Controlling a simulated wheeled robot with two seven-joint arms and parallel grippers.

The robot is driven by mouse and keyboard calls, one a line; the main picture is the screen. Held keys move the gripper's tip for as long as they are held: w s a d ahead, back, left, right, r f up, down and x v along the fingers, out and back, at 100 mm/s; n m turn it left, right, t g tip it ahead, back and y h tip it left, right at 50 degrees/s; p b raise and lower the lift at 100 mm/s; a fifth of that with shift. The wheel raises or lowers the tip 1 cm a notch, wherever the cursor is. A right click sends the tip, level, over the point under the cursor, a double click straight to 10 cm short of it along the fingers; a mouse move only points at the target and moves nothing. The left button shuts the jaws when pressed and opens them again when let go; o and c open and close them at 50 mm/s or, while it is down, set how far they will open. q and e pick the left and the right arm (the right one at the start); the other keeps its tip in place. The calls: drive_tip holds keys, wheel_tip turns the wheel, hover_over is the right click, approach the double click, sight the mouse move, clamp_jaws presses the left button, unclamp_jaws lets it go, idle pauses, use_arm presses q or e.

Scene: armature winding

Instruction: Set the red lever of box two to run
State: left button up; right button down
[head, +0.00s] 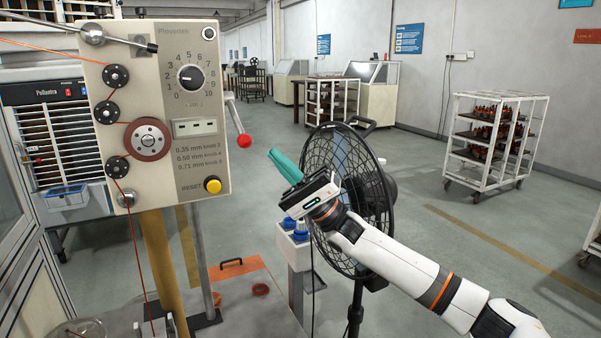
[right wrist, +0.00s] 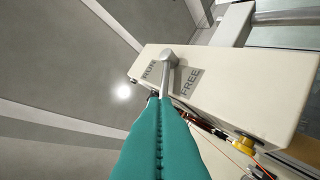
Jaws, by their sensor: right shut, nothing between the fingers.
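A beige box (head: 158,75) with a dial and a yellow reset button stands at the left in the head view. Its lever has a red ball (head: 245,141) at the end of a grey shaft, on the box's right side, slanting down. In the right wrist view the grey lever (right wrist: 168,62) passes between the RUN (right wrist: 150,71) and FREE (right wrist: 190,82) labels, and its ball is hidden. My right gripper (head: 272,155), with teal fingers, is shut and empty. It is just right of and slightly below the ball in the head view. My left gripper is out of view.
A black fan (head: 345,185) stands close beside my right gripper and arm. A red wire runs over the box's pulleys (head: 116,76). A post with blue-topped parts (head: 295,235) stands below. White rack carts (head: 497,140) stand farther right; the floor between is open.

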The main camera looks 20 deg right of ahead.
drive_tip(key=shift+s+a+r+p, duration=0.25)
drive_tip(key=shift+a+r, duration=0.1)
drive_tip(key=shift+a, duration=0.25)
drive_tip(key=shift+s+a+r+p, duration=0.25)
drive_tip(key=shift+a+r, duration=0.05)
drive_tip(key=shift+a, duration=0.25)
drive_tip(key=shift+s+a+r+p, duration=0.25)
drive_tip(key=shift+a+r, duration=0.1)
drive_tip(key=shift+a, duration=0.25)
drive_tip(key=s+r+m+t+h+p, duration=0.3)
drive_tip(key=r+m+t+h+p, duration=0.1)
drive_tip(key=r+p, duration=0.7)
drive_tip(key=shift+r+m+p, duration=0.4)
drive_tip(key=shift+m, duration=0.5)
drive_tip(key=shift+f, duration=0.15)
